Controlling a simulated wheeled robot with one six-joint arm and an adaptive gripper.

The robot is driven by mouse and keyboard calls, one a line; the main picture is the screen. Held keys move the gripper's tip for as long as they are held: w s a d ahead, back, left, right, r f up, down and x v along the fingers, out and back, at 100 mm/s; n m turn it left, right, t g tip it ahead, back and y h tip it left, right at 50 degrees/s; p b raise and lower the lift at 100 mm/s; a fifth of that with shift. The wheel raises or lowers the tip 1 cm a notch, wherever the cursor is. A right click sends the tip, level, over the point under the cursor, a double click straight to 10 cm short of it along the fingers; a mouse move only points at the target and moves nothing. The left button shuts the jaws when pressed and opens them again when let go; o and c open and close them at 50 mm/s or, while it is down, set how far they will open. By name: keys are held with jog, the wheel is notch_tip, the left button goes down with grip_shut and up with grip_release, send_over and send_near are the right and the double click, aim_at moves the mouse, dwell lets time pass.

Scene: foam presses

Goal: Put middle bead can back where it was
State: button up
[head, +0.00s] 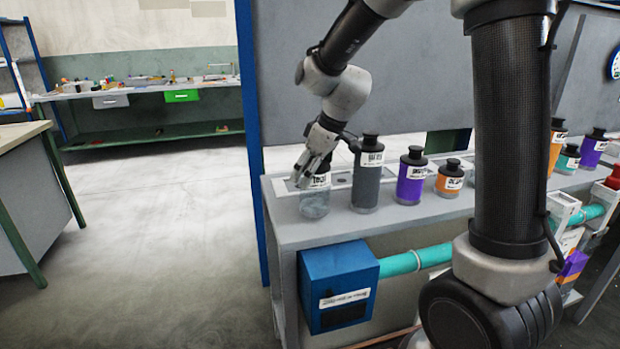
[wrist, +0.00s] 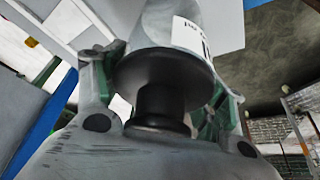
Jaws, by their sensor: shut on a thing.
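A pale grey, see-through bead can (head: 314,204) with a white label is upright at the left end of the counter. My gripper (head: 317,176) comes down from above and is shut on its top. In the wrist view the can's black cap and neck (wrist: 162,82) sit between the fingers, with the pale body and label beyond. I cannot tell whether its base touches the counter. To its right stand a dark grey can (head: 367,178), a purple can (head: 410,180) and a small orange can (head: 450,180), all with black caps.
The light grey counter (head: 300,232) carries more cans behind my arm, including a teal can (head: 568,160) and a purple can (head: 592,153). A blue box (head: 338,285) with a teal pipe (head: 412,260) is below. A blue post (head: 252,150) stands left. Open floor lies further left.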

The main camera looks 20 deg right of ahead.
jog(key=shift+f, duration=0.65)
jog(key=shift+f, duration=0.15)
jog(key=o, duration=1.8)
jog(key=v, duration=1.2)
jog(key=s+d+m+h, duration=0.1)
jog(key=s+d+m, duration=0.2)
jog(key=s, duration=0.5)
jog(key=s+d+m+h, duration=0.1)
jog(key=s+d+m, duration=0.2)
jog(key=s+d, duration=0.2)
jog(key=s+d+m+t+h, duration=0.1)
jog(key=s+d+m, duration=0.2)
jog(key=s, duration=0.8)
jog(key=shift+d+f, duration=0.2)
jog(key=shift+d, duration=0.7)
jog(key=shift+s, duration=0.1)
